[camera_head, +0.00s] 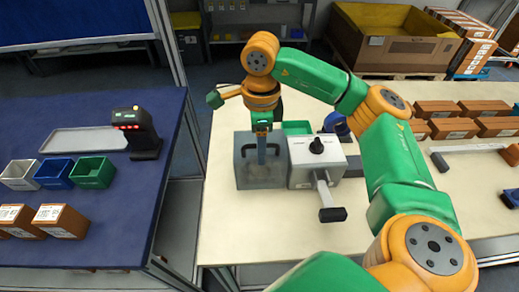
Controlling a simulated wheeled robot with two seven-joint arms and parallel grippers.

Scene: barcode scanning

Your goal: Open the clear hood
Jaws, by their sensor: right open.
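The clear hood (245,175) is a see-through grey box on the cream table, attached or close to the left side of a light grey machine (302,177). It appears closed. My right gripper (261,160) points down at the hood, over its upper middle near a dark handle-like outline. It is open; whether its fingers touch the hood cannot be told. My left gripper is not in view.
A green bin (297,128) stands behind the machine. Brown boxes (454,128) and a hammer-like tool (470,149) lie right. The blue table (100,240) at left holds a scanner-like device (141,135), small bins and boxes. The cream table's front left is clear.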

